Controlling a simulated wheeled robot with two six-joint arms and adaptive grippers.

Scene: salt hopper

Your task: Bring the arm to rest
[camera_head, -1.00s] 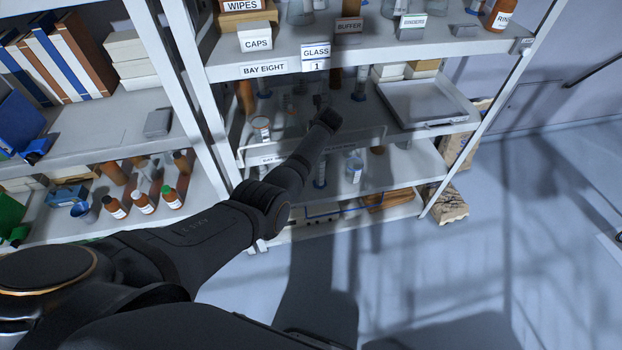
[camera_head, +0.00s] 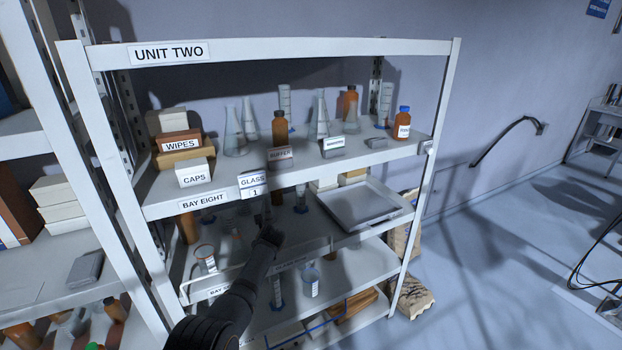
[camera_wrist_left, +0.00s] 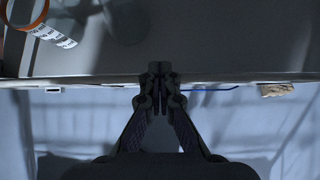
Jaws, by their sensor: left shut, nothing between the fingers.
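My left arm rises from the bottom of the head view to the labelled shelving unit. Its dark gripper (camera_head: 268,228) is at the middle shelf, below the "GLASS 1" tag (camera_head: 254,185). In the left wrist view the gripper's fingertips (camera_wrist_left: 160,70) are together with nothing between them, over the shelf's front edge (camera_wrist_left: 100,80). A jar with an orange rim and a printed label (camera_wrist_left: 30,28) stands at the upper left of that view, apart from the fingers. My right gripper is not in view.
A grey tray (camera_head: 402,209) sits right of the gripper on the middle shelf. The upper shelf holds flasks, brown bottles (camera_head: 279,129) and boxes (camera_head: 194,172). The floor at right (camera_head: 500,270) is open.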

